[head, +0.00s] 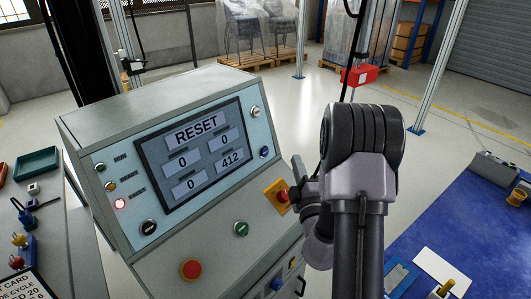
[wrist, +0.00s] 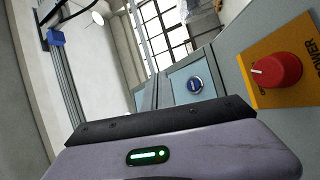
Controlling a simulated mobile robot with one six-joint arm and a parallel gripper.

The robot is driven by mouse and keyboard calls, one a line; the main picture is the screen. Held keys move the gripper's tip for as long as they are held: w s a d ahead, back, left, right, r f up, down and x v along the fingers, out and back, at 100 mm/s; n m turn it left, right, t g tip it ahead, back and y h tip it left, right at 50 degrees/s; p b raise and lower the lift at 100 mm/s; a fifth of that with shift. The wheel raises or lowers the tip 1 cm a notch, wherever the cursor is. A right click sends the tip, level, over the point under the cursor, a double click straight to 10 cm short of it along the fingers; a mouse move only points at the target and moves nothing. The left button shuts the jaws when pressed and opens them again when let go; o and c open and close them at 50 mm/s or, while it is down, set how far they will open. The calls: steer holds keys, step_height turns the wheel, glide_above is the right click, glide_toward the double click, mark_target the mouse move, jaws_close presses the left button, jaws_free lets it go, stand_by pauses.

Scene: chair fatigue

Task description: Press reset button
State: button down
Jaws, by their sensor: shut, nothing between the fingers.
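The grey control console (head: 85,128) has a screen (head: 175,172) reading RESET, with 0, 0, 0 and 412 below. A blue button (head: 264,152) sits right of the screen, under a pale button (head: 255,112); their labels are too small to read. The blue button also shows in the wrist view (wrist: 194,85), beyond the dark edge of my gripper. My gripper (head: 298,170) is shut and empty, close to the console's right side, just right of and below the blue button and apart from it. My arm partly hides it.
A red power knob (head: 282,196) on a yellow plate is close beside my gripper; it also shows in the wrist view (wrist: 275,70). A green button (head: 240,228), a black button (head: 149,227) and a red mushroom button (head: 190,269) are lower. A blue-topped bench (head: 430,225) stands right.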

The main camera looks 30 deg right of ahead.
mark_target(265, 152)
steer(key=shift+w+a+f+p, duration=0.35)
steer(key=shift+w+a, duration=0.15)
steer(key=shift+w, duration=0.85)
steer(key=shift+w+a+f+p, duration=0.35)
steer(key=shift+w+a+p, duration=0.1)
steer(key=shift+w, duration=0.9)
steer(key=shift+w+a+f+p, duration=0.35)
steer(key=shift+w+a, duration=0.15)
steer(key=shift+w, duration=0.85)
steer(key=shift+w+a+f+p, duration=0.1)
steer(key=shift+w+p, duration=0.2)
steer(key=shift+w, duration=0.05)
steer(key=shift+w+a+f, duration=0.1)
steer(key=shift+w+a, duration=0.05)
steer(key=shift+w, duration=0.2)
steer(key=shift+s+d+r, duration=0.2)
steer(key=shift+s+d, duration=0.05)
steer(key=shift+s, duration=0.5)
